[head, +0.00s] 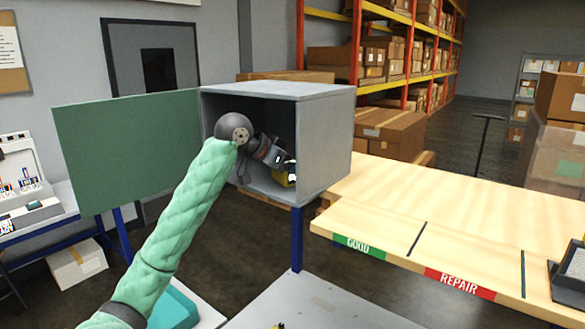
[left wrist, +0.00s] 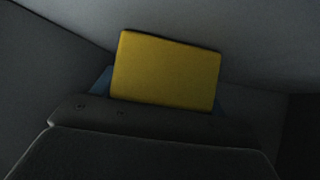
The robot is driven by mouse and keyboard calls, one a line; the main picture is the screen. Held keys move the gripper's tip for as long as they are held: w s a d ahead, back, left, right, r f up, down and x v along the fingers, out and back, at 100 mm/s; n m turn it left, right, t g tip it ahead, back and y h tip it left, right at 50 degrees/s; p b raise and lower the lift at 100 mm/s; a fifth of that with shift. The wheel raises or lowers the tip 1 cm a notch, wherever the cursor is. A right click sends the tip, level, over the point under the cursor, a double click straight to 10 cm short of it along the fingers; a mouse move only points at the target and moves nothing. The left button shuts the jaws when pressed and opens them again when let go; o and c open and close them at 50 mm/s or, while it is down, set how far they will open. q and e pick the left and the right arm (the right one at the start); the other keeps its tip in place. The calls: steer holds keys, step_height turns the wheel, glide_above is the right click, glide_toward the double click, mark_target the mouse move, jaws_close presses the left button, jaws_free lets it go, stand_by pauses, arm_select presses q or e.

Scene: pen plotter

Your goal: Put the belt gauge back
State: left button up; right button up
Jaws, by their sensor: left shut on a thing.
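The belt gauge is a yellow block (head: 279,178) inside the grey open-fronted cabinet (head: 328,150). It also shows as a flat yellow face in the left wrist view (left wrist: 165,70). My left gripper (head: 289,171) reaches into the cabinet and is shut on the yellow block, low and toward the right wall. The gripper hides part of the block, and I cannot tell whether the block touches the cabinet floor. The green door (head: 125,150) stands wide open to the left.
A wooden bench with GOOD (head: 358,246) and REPAIR (head: 460,284) labels stands right of the cabinet. A grey surface (head: 325,305) lies below it in front. A dark device (head: 570,275) sits at the bench's right end. The cabinet's walls and front edges surround my left wrist closely.

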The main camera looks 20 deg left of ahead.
arm_select(q)
steer(key=shift+s+a, duration=0.15)
steer(key=shift+s, duration=0.05)
steer(key=o, duration=1)
steer(key=shift+w+f, duration=0.1)
steer(key=shift+o, duration=0.8)
steer(key=shift+w, duration=0.15)
steer(key=shift+d+f, duration=0.1)
steer(key=shift+d, duration=0.1)
steer(key=shift+a+r, duration=0.1)
steer(key=shift+r, duration=0.3)
steer(key=b+v, duration=0.2)
steer(key=v, duration=0.1)
steer(key=b+v, duration=0.2)
steer(key=v, duration=0.1)
steer(key=shift+a+f, duration=0.15)
steer(key=shift+f, duration=0.05)
steer(key=b+v, duration=0.3)
steer(key=v, duration=0.3)
arm_select(e)
steer(key=w+a+f, duration=0.1)
steer(key=w+f, duration=0.2)
steer(key=w, duration=0.4)
steer(key=shift+w+f, duration=0.25)
arm_select(q)
steer(key=shift+r, duration=0.15)
